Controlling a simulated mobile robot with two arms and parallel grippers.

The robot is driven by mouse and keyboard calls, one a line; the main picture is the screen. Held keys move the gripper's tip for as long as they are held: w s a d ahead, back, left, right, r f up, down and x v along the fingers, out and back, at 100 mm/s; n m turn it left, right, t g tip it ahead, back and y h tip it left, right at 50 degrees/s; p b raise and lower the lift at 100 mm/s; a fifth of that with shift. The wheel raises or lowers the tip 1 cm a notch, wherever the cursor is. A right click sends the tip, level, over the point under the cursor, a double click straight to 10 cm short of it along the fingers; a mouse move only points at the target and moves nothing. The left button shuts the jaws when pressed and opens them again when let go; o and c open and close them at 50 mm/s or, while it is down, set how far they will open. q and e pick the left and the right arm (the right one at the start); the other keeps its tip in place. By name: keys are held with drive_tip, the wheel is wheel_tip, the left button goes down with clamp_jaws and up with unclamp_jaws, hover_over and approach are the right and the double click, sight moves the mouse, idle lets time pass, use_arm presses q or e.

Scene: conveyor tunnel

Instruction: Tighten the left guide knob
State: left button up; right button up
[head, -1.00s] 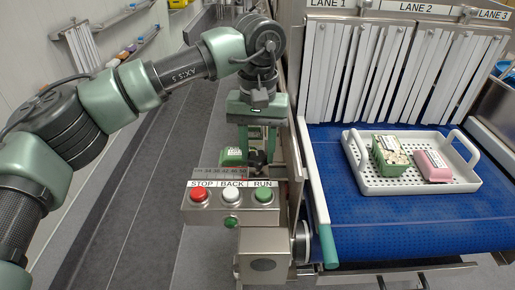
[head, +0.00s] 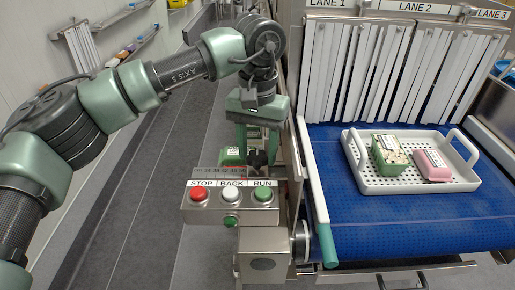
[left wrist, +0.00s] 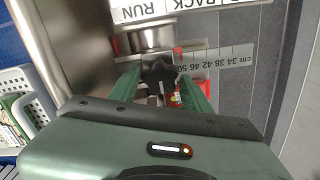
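The left guide knob (left wrist: 158,76) is black and lobed, under a metal post by the scale, in the left wrist view. My left gripper (left wrist: 160,82) points down at it with one green finger on each side, the fingers close against the knob's edges. In the head view my left gripper (head: 258,150) is behind the button box, and the knob is mostly hidden there. A red pointer (left wrist: 177,58) sits by the high end of the cm scale (left wrist: 218,60), near 50. The white guide rail (head: 313,180) runs along the belt's left side. My right gripper is not in view.
The button box (head: 231,198) with STOP, BACK and RUN stands just in front of my gripper. A white tray (head: 378,184) on the blue belt (head: 400,235) holds a green punnet (head: 388,158) and a pink pack (head: 433,165). White strip curtains hang behind. Floor on the left is clear.

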sight(258, 155)
use_arm(q)
drive_tip(key=shift+o, duration=0.3)
wheel_tip(258, 155, up, 8)
drive_tip(key=shift+f+b, duration=0.1)
drive_tip(key=shift+b, duration=0.45)
